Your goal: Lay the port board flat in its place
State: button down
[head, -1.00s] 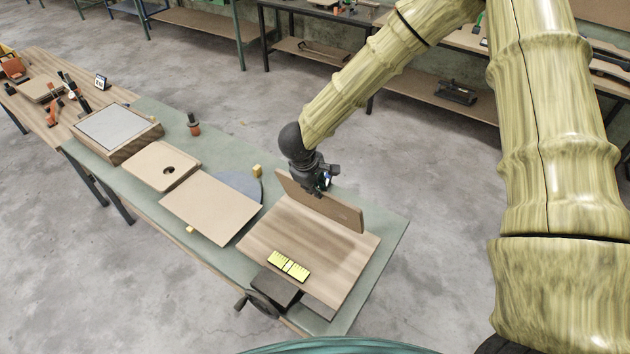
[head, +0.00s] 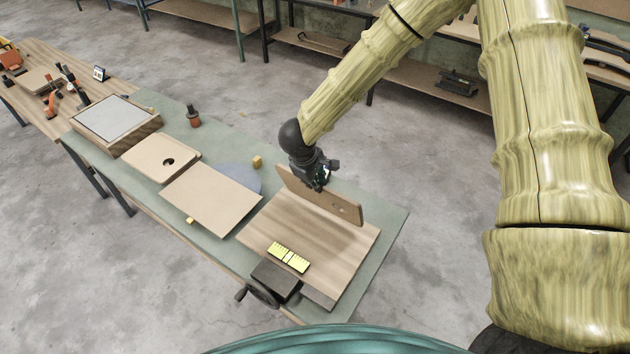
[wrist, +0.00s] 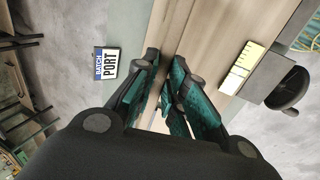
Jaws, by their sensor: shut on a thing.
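A thin tan board (head: 330,203) with small dark holes stands on edge along the far side of a flat striped wooden board (head: 300,235). My gripper (head: 318,184) is shut on its upper edge, left of its middle. In the wrist view my gripper (wrist: 168,88) closes on the board's narrow edge, and the striped board (wrist: 213,30) lies to the right. A card reading "BATCH PORT" (wrist: 106,63) shows at left there. I cannot read any mark on the held board, and its lower edge's contact is unclear.
A yellow ruled block (head: 289,257) lies on the striped board, near a dark vise (head: 275,282). Left on the green bench are a plain tan board (head: 211,198), a holed board (head: 160,160), a framed tray (head: 113,123) and a small yellow block (head: 257,162).

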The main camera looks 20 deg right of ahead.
jog(key=shift+f, duration=1.85)
dwell(0.7)
jog(key=shift+a, duration=0.1)
jog(key=s+a+f+t+h+b, duration=0.2)
jog(key=s+a+b, duration=0.1)
jog(key=a+b, duration=0.1)
jog(key=shift+s+a+f+h+b, duration=0.2)
jog(key=shift+s+f+h+b, duration=0.1)
jog(key=shift+h+b, duration=0.1)
dwell(0.5)
dwell(0.5)
jog(key=shift+s+a+f+t+h+b, duration=0.55)
jog(key=shift+s+a+f+b, duration=0.1)
jog(key=shift+a+f, duration=0.2)
jog(key=shift+s+a+f+t+h+b, duration=0.45)
jog(key=shift+s+a+f+h+b, duration=0.25)
jog(key=shift+f, duration=0.25)
jog(key=shift+w+a, duration=0.1)
jog(key=shift+w+d+p, duration=0.7)
jog(key=shift+w+d, duration=0.25)
jog(key=shift+d, duration=0.25)
dwell(0.4)
